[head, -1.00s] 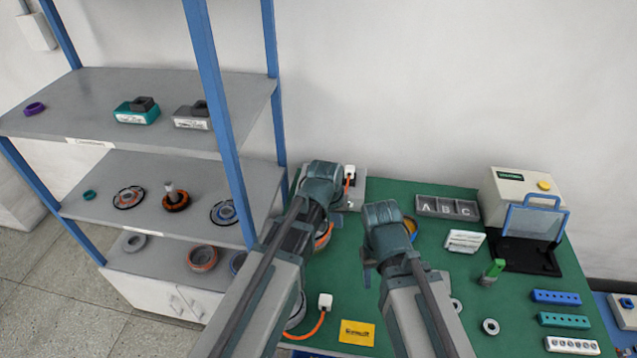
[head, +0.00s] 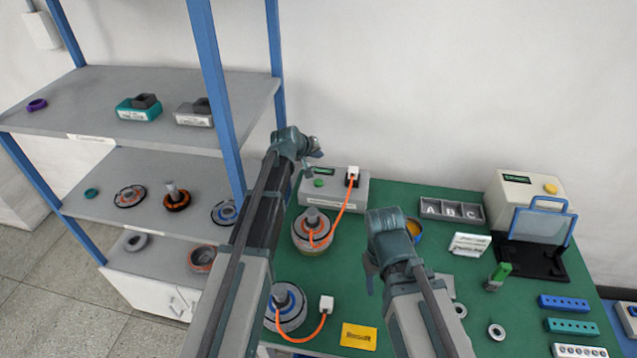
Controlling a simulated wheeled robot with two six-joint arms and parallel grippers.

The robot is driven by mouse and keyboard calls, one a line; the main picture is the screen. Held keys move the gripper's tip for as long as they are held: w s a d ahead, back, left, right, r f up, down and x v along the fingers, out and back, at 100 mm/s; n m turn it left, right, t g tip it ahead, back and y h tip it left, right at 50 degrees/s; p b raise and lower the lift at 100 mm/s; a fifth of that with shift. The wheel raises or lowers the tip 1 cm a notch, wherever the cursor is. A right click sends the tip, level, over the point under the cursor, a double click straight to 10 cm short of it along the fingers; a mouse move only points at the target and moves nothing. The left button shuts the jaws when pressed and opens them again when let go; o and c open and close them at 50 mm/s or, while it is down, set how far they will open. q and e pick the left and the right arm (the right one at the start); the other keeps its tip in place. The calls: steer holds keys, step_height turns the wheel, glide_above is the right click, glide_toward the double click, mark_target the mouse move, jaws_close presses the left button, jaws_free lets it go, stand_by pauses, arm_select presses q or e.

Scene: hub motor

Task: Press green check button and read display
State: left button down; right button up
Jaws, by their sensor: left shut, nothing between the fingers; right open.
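The check station is a pale grey box (head: 340,195) at the back left of the green table. Its green button (head: 319,183) and small dark display (head: 324,171) show on top. The display text is too small to read. A white plug (head: 352,172) with an orange cable sits in the box, and the cable runs to a hub motor (head: 312,230) in front. My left gripper (head: 313,160) is shut and empty, raised just above and left of the box, apart from the button. My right gripper (head: 369,278) is open over the middle of the table, holding nothing.
A second motor (head: 288,305) with a loose white plug (head: 326,303) lies front left. A yellow card (head: 359,337) lies near the front edge. A blue-framed shelf post (head: 216,100) stands close to my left arm. An A-B-C tray (head: 452,211) and cream machine (head: 520,190) stand right.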

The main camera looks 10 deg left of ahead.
mark_target(318, 184)
arm_select(q)
steer(key=shift+f, duration=0.1)
arm_select(e)
steer(key=shift+f, duration=0.1)
arm_select(q)
step_height(318, 184, down, 9)
steer(key=b, duration=0.9)
arm_select(e)
step_height(318, 184, down, 9)
steer(key=shift+r, duration=0.15)
stand_by(1.3)
arm_select(q)
steer(key=shift+f+b, duration=0.25)
steer(key=shift+b, duration=0.1)
arm_select(e)
steer(key=shift+f, duration=0.4)
arm_select(q)
steer(key=shift+f+b, duration=0.45)
steer(key=shift+b, duration=0.05)
arm_select(e)
steer(key=shift+f, duration=0.5)
arm_select(q)
steer(key=shift+r, duration=0.15)
arm_select(e)
steer(key=shift+r, duration=0.15)
arm_select(q)
steer(key=shift+r+p, duration=0.75)
steer(key=shift+p, duration=0.2)
arm_select(e)
steer(key=shift+r, duration=0.8)
